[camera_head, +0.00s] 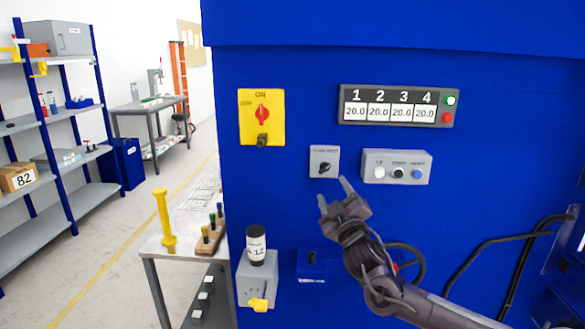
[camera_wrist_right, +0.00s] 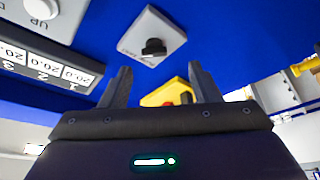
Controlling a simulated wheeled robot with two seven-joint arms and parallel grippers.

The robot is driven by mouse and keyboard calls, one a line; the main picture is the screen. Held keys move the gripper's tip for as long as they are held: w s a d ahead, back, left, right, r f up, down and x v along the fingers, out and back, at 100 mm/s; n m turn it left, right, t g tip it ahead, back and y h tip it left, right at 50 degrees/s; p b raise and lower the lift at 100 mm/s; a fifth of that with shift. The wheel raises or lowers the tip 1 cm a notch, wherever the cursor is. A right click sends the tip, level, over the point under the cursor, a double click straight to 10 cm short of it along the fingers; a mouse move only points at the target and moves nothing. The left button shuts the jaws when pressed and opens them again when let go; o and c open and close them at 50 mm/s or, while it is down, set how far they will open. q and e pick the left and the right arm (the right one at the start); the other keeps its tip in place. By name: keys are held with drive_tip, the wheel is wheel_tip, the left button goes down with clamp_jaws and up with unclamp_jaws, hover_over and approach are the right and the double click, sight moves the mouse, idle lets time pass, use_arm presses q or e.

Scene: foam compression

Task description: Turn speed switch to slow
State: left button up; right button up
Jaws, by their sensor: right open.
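The speed switch is a black rotary knob on a small grey plate (camera_head: 324,161), fixed to the blue machine front. It also shows in the right wrist view as a grey plate (camera_wrist_right: 152,36) with the black knob at its lower middle. My right gripper (camera_head: 333,193) is open and empty just below the plate, with its fingers pointing up toward it. In the right wrist view my right gripper (camera_wrist_right: 159,78) has its two fingers apart, and the knob appears beyond and between them. The fingers do not visibly touch the knob. The label is too small to read. My left gripper is not in view.
A grey button box (camera_head: 396,167) sits right of the switch. A numbered display panel (camera_head: 398,105) is above it. A yellow plate with a red switch (camera_head: 261,117) is at upper left. Black cables (camera_head: 505,241) hang at right. A grey side table (camera_head: 180,238) stands at left.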

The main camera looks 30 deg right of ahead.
sight(325, 171)
drive_tip(key=p+x, duration=0.1)
drive_tip(key=x, duration=0.2)
drive_tip(key=r+p+x, duration=0.1)
drive_tip(key=x, duration=0.2)
drive_tip(key=shift+d+r, duration=0.15)
drive_tip(key=shift+w+d+p, duration=0.15)
drive_tip(key=shift+w+p, duration=0.25)
drive_tip(key=shift+w, duration=0.15)
drive_tip(key=c, duration=1)
